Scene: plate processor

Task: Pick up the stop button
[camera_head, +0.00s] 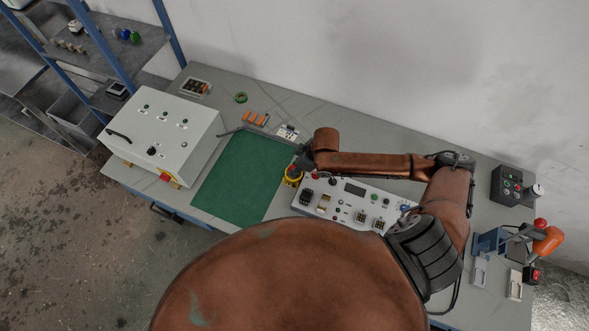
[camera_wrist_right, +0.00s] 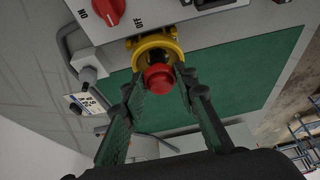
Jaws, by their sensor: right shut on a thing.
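The stop button (camera_wrist_right: 158,79) has a red cap and a yellow collar (camera_wrist_right: 153,42). In the right wrist view it sits between the two fingers of my right gripper (camera_wrist_right: 161,84), which is shut on it. In the head view its yellow collar (camera_head: 291,181) shows at the left end of the white control panel (camera_head: 325,210), beside the green mat (camera_head: 243,180). My right gripper (camera_head: 300,166) is there, its fingers mostly hidden by the wrist. I cannot tell whether the button touches the panel. My left gripper is not in view.
A red rotary knob (camera_wrist_right: 107,10) marked ON and OFF is close to the button. A white electrical box (camera_head: 160,135) stands at the left of the table. A black button box (camera_head: 507,187) and an orange-handled device (camera_head: 547,241) are at the right. The green mat is clear.

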